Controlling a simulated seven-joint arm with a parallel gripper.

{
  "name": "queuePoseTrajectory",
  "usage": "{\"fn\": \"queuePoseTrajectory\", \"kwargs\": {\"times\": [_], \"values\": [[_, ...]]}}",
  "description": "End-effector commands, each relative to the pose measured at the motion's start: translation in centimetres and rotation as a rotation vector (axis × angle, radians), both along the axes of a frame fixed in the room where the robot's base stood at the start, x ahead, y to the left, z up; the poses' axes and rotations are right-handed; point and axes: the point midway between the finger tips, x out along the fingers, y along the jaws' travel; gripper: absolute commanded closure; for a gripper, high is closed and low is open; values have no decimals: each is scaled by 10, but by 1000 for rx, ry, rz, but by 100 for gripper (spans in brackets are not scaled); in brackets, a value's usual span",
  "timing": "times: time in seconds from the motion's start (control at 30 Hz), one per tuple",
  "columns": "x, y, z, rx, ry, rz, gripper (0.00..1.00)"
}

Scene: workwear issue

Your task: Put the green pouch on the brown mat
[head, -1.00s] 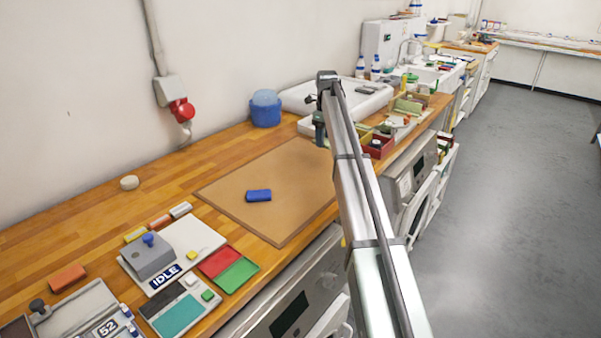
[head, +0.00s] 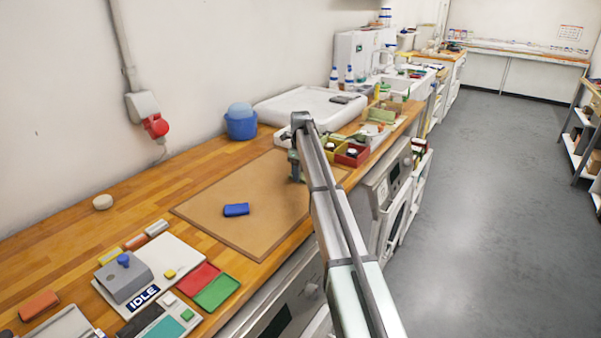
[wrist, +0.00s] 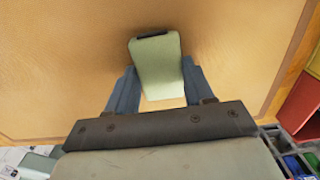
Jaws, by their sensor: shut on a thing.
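The green pouch (wrist: 155,65) is pale green with a dark strip at its far end, and shows in the wrist view. My gripper (wrist: 158,78) is shut on it, one finger on each side. Brown mat fills the view beneath the pouch; I cannot tell whether the pouch touches it. In the head view my gripper (head: 296,172) is over the right part of the brown mat (head: 265,195), and the pouch is not clearly visible there.
A blue case (head: 236,210) lies on the mat, left of my gripper. A red bin (head: 352,154) and other small bins stand just right of the mat. A stamp device (head: 125,278) and red and green pads (head: 216,291) lie in front. The mat's middle is mostly clear.

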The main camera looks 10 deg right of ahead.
Motion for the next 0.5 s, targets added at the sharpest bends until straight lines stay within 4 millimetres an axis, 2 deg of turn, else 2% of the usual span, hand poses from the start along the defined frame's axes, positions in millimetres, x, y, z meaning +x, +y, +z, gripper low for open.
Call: {"fn": "queuePoseTrajectory", "kwargs": {"times": [0.23, 0.27, 0.5], "values": [[0, 0, -3, 0, 1, 0, 78], [0, 0, -3, 0, 0, 0, 46], [0, 0, -2, 0, 0, 0, 23]]}}
